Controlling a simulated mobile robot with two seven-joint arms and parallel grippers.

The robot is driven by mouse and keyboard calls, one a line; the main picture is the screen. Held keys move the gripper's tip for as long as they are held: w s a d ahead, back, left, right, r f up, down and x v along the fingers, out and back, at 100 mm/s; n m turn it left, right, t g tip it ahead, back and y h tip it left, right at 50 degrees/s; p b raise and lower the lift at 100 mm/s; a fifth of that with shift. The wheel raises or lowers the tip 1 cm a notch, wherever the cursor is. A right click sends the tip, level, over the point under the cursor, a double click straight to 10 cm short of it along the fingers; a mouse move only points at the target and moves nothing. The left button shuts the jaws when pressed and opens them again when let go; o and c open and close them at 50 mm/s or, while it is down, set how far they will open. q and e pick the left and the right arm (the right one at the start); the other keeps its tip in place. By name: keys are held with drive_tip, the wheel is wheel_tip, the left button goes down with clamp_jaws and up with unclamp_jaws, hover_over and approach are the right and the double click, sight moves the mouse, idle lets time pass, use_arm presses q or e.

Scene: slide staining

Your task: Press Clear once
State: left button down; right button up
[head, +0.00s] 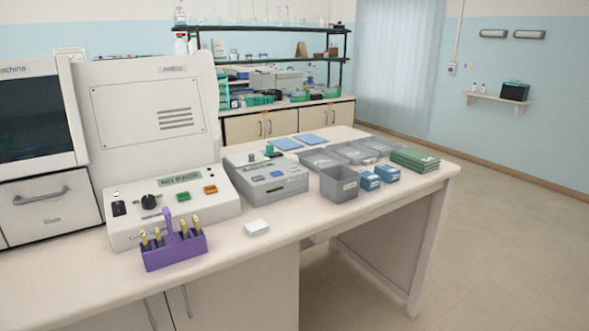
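The white staining machine (150,110) stands on the bench at the left. Its sloped control panel (150,222) carries a black knob (149,201), a black switch (118,208), a green button (184,195) and an orange button (210,189). A small display (180,179) with dark lettering sits above the buttons. The button labels are too small to read, so I cannot tell which one is Clear. Neither of my grippers is in view.
A purple rack (175,252) with several yellow-topped items stands before the panel, close to it. A small white block (256,228) lies to its right. A grey device (265,181), grey bin (339,184), blue boxes (369,180) and green stack (414,160) stand further right.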

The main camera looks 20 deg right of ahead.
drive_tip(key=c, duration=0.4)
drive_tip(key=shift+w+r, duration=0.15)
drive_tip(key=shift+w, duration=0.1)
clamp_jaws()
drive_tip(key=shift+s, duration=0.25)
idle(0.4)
